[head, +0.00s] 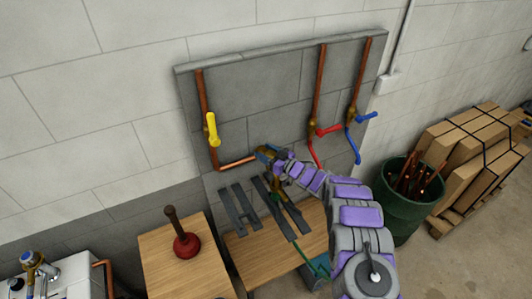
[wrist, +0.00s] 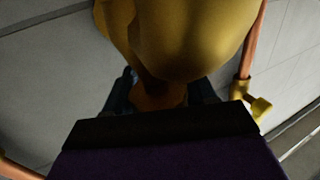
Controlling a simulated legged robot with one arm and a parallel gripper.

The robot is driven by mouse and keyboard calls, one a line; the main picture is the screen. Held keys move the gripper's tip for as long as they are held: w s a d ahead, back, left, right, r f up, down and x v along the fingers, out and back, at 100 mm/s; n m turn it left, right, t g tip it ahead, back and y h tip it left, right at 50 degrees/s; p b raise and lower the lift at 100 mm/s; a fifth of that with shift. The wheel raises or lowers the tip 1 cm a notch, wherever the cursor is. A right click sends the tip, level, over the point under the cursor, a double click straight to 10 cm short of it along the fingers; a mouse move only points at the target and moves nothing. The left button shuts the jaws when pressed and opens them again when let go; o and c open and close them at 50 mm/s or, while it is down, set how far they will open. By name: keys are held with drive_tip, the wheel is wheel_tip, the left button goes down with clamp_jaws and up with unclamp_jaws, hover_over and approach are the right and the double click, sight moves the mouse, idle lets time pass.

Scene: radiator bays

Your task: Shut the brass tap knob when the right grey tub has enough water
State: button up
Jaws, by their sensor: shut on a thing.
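My gripper (head: 266,153) is at the end of the copper pipe low on the grey wall panel, shut on the brass tap knob. In the wrist view the brass knob (wrist: 195,35) fills the top of the picture, with my dark fingertips (wrist: 160,98) partly hidden below it. In the head view my gripper and arm cover most of the tap.
A yellow-handled valve (head: 212,129) is at left, red (head: 325,130) and blue (head: 355,118) valves at right. Dark slats (head: 240,212) lie on a wooden bench (head: 262,258). A plunger (head: 184,240), green bin (head: 408,205) and strapped boxes (head: 470,150) stand around.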

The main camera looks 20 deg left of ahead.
drive_tip(key=shift+c, duration=1.2)
drive_tip(key=shift+m+t+b, duration=0.3)
drive_tip(key=shift+t, duration=0.1)
drive_tip(key=m+t+h+b, duration=0.2)
drive_tip(key=t, duration=0.1)
drive_tip(key=m+t+h+b, duration=0.1)
drive_tip(key=t+b, duration=0.1)
drive_tip(key=shift+w+f+m, duration=0.2)
drive_tip(key=shift+w+m, duration=0.05)
drive_tip(key=shift+m, duration=0.05)
drive_tip(key=shift+w+d+r+m+t+h+b, duration=0.1)
drive_tip(key=shift+w+d+m+t+h+b, duration=0.1)
drive_tip(key=shift+m+t+h+b, duration=0.7)
drive_tip(key=shift+w+d+r+m+t+h+b, duration=0.15)
drive_tip(key=shift+m+t+h+b, duration=0.45)
drive_tip(key=shift+m+t+h, duration=0.45)
drive_tip(key=shift+h, duration=0.25)
drive_tip(key=o, duration=0.9)
drive_tip(key=shift+n, duration=0.25)
drive_tip(key=shift+o, duration=0.2)
